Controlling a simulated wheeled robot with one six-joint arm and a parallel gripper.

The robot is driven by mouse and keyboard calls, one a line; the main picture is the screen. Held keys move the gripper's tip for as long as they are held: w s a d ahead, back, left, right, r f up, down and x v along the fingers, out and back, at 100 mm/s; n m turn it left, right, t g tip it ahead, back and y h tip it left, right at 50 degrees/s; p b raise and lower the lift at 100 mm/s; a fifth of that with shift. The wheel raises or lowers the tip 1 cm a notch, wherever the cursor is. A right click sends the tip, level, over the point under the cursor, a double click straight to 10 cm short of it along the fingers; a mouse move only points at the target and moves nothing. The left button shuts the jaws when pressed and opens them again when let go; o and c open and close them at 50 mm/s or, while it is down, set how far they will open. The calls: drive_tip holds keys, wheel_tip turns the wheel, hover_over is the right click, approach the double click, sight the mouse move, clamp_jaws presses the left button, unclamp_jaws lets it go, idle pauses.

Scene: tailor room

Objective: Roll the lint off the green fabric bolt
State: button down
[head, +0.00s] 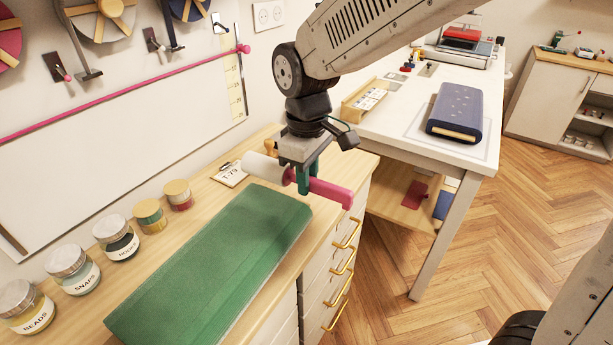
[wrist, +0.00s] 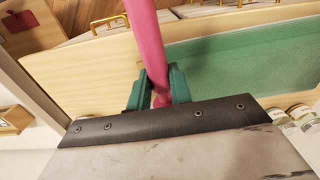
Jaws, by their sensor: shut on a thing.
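The green fabric bolt (head: 215,265) lies flat along the wooden counter; part of it shows in the wrist view (wrist: 250,62). I cannot make out lint on it. My gripper (head: 303,180) is shut on the pink handle of the lint roller (head: 330,192), near the bolt's far end. The roller's white head (head: 265,167) points left and its handle sticks out right. It appears to be above the counter, apart from the bolt. In the wrist view the green fingers (wrist: 160,95) clasp the pink handle (wrist: 147,50); the white head is hidden.
Several labelled jars (head: 75,270) line the counter's wall side. A T-79 tag (head: 230,174) lies beyond the bolt. A wooden peg-like thing (head: 270,146) stands behind the roller. A white table (head: 400,125) holds a speckled blue bolt (head: 456,110) on a pale mat. Gold drawer handles (head: 342,262) face the floor.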

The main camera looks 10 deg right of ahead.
drive_tip(key=s+d, duration=0.6)
drive_tip(key=d, duration=0.1)
drive_tip(key=shift+d, duration=0.4)
idle(0.3)
idle(1.1)
